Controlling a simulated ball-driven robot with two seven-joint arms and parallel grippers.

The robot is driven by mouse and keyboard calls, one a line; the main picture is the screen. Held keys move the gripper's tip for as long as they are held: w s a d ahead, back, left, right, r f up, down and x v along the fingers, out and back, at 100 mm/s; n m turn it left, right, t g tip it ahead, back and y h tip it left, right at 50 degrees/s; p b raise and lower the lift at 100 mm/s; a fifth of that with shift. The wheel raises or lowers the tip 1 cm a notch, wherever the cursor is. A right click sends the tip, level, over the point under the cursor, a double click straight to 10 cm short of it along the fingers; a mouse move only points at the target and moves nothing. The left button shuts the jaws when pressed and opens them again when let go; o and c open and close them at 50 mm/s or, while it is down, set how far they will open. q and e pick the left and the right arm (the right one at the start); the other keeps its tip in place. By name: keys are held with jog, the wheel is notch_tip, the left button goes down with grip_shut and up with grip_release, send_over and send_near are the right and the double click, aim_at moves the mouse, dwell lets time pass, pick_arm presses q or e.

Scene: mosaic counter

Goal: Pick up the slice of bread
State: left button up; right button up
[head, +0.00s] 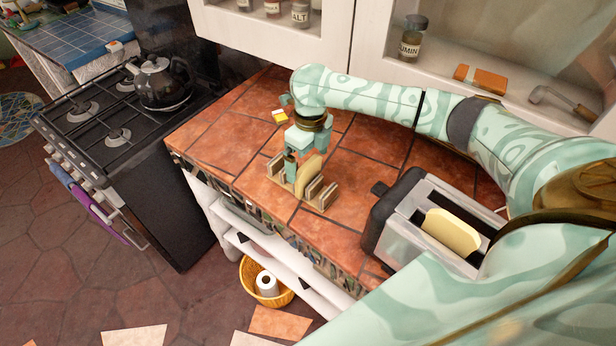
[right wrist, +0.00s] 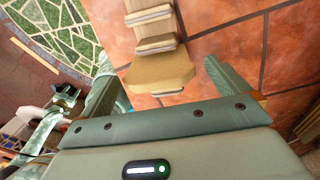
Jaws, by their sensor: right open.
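A slice of bread (head: 309,177) stands upright in a wooden toast rack (head: 318,196) on the tiled counter. My right gripper (head: 302,160) is right over the rack, with one finger beside the slice; the other finger is hard to make out. In the right wrist view, the open fingers (right wrist: 158,76) are on either side of the slice (right wrist: 160,72), with gaps showing, and the rack (right wrist: 152,18) extends beyond it. A second slice of bread (head: 452,232) sits in the toaster (head: 412,222).
A stove (head: 110,130) with a dark kettle (head: 163,84) stands at the left. A small yellow and white item (head: 280,117) lies on the counter behind the gripper. White cabinets (head: 344,40) with jars stand above the counter. Bare tiles (head: 232,130) lie left of the rack.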

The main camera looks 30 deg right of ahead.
aim_at(307, 173)
jog(key=f, duration=0.1)
jog(key=f+b, duration=0.1)
jog(key=f, duration=0.3)
jog(key=shift+s+a, duration=0.2)
jog(key=shift+a, duration=0.05)
jog(key=shift+r, duration=0.1)
jog(key=c, duration=0.5)
